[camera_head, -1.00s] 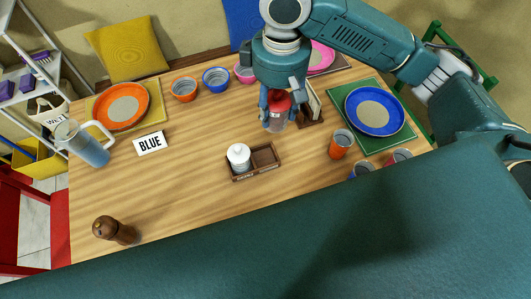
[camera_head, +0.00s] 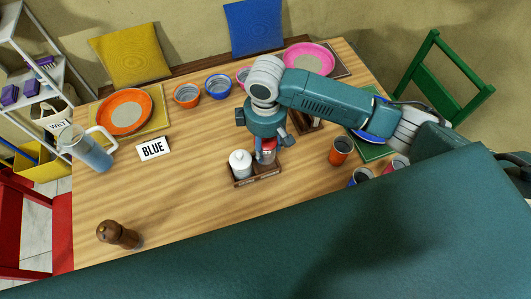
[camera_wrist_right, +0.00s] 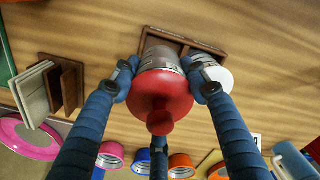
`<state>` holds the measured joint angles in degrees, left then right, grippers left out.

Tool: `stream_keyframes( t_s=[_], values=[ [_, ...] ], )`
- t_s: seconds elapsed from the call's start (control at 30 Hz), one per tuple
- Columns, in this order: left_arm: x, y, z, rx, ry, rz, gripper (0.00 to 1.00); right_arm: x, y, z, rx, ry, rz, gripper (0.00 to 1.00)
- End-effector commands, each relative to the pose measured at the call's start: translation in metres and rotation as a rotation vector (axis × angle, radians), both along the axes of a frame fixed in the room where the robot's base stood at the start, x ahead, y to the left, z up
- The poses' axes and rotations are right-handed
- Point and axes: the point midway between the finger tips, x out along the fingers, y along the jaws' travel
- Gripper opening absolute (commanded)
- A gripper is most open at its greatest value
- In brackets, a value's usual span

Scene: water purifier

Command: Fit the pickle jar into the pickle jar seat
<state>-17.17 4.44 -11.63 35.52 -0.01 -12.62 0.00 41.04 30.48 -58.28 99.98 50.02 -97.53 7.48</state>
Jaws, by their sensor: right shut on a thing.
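The pickle jar (camera_head: 266,157), clear with a red lid, is between the fingers of my right gripper (camera_head: 265,152), which is shut on it. In the right wrist view the jar's red knobbed lid (camera_wrist_right: 163,95) faces the camera, with a finger pressed on each side. The jar is over the right compartment of a small wooden caddy (camera_head: 258,179), the seat. I cannot tell whether its base is inside or just above the compartment. The caddy also shows in the right wrist view (camera_wrist_right: 163,38). My left gripper is not in view.
A white jar (camera_head: 240,162) stands in the caddy's left compartment, close beside my finger. An orange cup (camera_head: 340,150) stands to the right, and a wooden holder (camera_head: 304,121) behind. A pepper mill (camera_head: 117,234) is at the front left.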

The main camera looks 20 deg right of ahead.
Motion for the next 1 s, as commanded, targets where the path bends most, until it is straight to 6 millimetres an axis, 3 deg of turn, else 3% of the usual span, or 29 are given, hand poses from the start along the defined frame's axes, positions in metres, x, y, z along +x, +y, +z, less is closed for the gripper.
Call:
stream_keyframes(
  t_s=[0.5,0.9,0.93,1.0],
  values=[
    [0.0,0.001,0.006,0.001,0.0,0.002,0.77,0.0,0.001,-0.054,0.001,0.0,0.001,0.14],
    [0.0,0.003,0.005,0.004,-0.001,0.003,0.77,0.0,0.0,-0.06,0.001,0.001,0.0,0.14],
    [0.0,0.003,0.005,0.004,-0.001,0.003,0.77,0.0,0.0,-0.059,0.001,0.001,0.0,0.51],
    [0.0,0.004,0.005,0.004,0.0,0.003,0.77,0.0,0.0,-0.059,0.001,0.001,0.0,0.65]
  ],
)
